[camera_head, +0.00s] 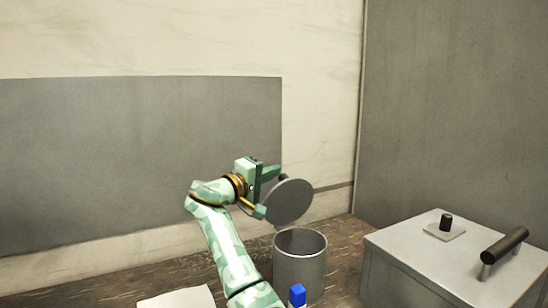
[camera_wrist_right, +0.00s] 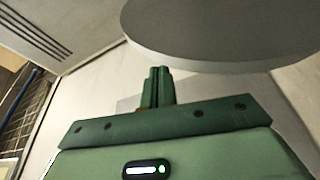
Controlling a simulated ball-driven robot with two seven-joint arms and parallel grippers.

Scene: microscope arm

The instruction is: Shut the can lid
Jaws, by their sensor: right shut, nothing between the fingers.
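The can (camera_head: 300,262) is a grey open-topped cylinder standing on the brown table. Its lid (camera_head: 290,204) is a round grey disc, raised and steeply tilted above the rim at the can's back left. My right gripper (camera_head: 272,172) is at the upper left of the lid, close to its edge; I cannot tell whether it touches. In the right wrist view the green fingers (camera_wrist_right: 157,88) are together with nothing between them, and the lid (camera_wrist_right: 225,35) is a large disc above and to the right of them. My left gripper does not show.
A grey box (camera_head: 420,258) with a black knob (camera_head: 446,221) and a dark bar handle (camera_head: 504,244) stands at the right. A blue block (camera_head: 297,295) shows in front of the can. A white flat sheet (camera_head: 178,298) lies at the lower left. A wall is behind.

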